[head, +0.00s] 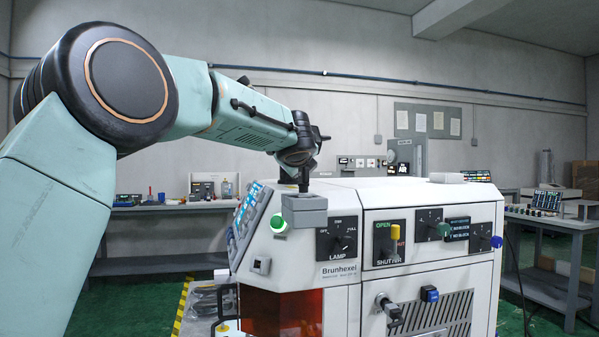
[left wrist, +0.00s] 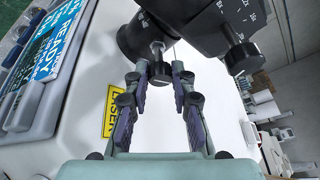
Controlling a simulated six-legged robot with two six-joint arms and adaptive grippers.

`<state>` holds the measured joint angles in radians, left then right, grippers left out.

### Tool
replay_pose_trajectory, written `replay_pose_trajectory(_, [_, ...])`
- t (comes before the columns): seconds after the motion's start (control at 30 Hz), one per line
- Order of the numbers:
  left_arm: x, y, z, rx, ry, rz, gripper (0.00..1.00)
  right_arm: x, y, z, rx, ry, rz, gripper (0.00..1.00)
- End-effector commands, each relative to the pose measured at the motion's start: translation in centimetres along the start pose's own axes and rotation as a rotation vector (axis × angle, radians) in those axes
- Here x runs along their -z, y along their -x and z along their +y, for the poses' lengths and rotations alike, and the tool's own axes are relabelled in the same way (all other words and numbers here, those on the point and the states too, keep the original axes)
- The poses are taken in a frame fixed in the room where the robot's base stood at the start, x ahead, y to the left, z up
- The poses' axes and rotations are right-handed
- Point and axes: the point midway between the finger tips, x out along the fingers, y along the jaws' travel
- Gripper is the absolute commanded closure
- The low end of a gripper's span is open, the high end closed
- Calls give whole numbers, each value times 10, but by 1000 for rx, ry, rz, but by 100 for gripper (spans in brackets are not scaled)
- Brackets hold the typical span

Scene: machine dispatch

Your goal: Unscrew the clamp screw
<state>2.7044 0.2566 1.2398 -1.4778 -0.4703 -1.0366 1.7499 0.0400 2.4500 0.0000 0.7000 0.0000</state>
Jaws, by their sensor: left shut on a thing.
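The clamp screw (left wrist: 159,68), a small dark metal knob on a short shaft, shows in the left wrist view below a black cylindrical housing (left wrist: 139,36). My left gripper (left wrist: 160,80) has its two fingers on either side of the screw, shut on it at their tips. In the head view my left arm reaches from the left to above the machine. There its far end meets dark parts (head: 302,150), and I cannot make out the fingers or the screw. My right gripper is in neither view.
The white machine (head: 340,277) carries a lamp dial (head: 344,239), a yellow shutter lever (head: 395,243) and a green button (head: 279,222) on its front. A black scaled dial (left wrist: 226,18) with a knob (left wrist: 242,56) sits close right of the gripper. A bench (head: 160,208) stands behind left.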

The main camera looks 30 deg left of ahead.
Motion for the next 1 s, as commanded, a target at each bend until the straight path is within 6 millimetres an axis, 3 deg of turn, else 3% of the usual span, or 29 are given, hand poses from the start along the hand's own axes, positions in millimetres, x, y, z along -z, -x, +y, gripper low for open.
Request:
replay_pose_trajectory(0.33, [-2,1,-1,2,3,-3,100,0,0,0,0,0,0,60])
replay_pose_trajectory(0.37, [-2,1,-1,2,3,-3,75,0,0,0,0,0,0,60])
replay_pose_trajectory(0.63, [-1,0,-1,1,2,-1,52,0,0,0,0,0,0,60])
replay_pose_trajectory(1.0, [-1,0,-1,-3,-8,1,52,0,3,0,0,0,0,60])
